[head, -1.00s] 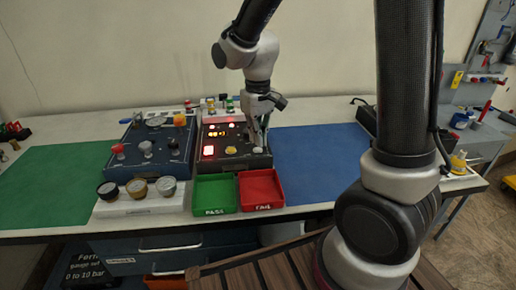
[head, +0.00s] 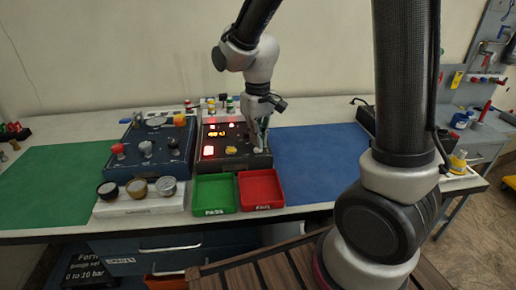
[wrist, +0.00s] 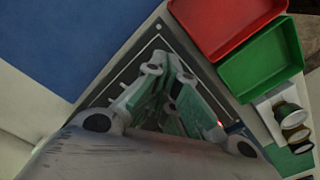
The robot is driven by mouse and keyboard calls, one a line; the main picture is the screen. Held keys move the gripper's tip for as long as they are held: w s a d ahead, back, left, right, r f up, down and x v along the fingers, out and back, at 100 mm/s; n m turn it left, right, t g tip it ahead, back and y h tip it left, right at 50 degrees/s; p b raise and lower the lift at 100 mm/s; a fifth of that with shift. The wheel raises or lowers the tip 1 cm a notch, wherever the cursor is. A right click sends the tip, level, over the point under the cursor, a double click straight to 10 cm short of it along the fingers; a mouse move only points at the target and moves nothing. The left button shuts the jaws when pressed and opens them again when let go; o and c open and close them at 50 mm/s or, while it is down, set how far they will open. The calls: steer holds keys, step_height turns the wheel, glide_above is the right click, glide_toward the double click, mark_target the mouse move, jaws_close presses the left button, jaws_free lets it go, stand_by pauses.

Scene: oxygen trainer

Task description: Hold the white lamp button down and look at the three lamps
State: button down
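The dark trainer panel (head: 235,163) stands on the bench behind the two trays. On it a square red light (head: 208,151) glows at the front left, with an amber display (head: 217,134) behind it and small red lights (head: 232,126) near the back.
A green tray (head: 215,209) and a red tray (head: 261,204) stand in front of the panel. A blue box with knobs (head: 150,165) is to its left, with several gauges (head: 137,188) before it. The blue mat (head: 320,160) at right is clear.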

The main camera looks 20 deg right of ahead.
steer(key=shift+f, duration=0.85)
stand_by(3.0)
steer(key=shift+r, duration=3.55)
steer(key=s, duration=0.1)
steer(key=s+d, duration=0.1)
steer(key=shift+s+f+g, duration=0.3)
steer(key=shift+s+f, duration=0.05)
steer(key=s+d+r+m+t, duration=0.3)
steer(key=s+d+r+t, duration=0.2)
steer(key=s+d+r, duration=0.5)
steer(key=s+d, duration=0.4)
steer(key=s, duration=0.1)
steer(key=shift+s+r+m, duration=0.15)
steer(key=shift+r+m, duration=0.15)
steer(key=shift+m, duration=0.1)
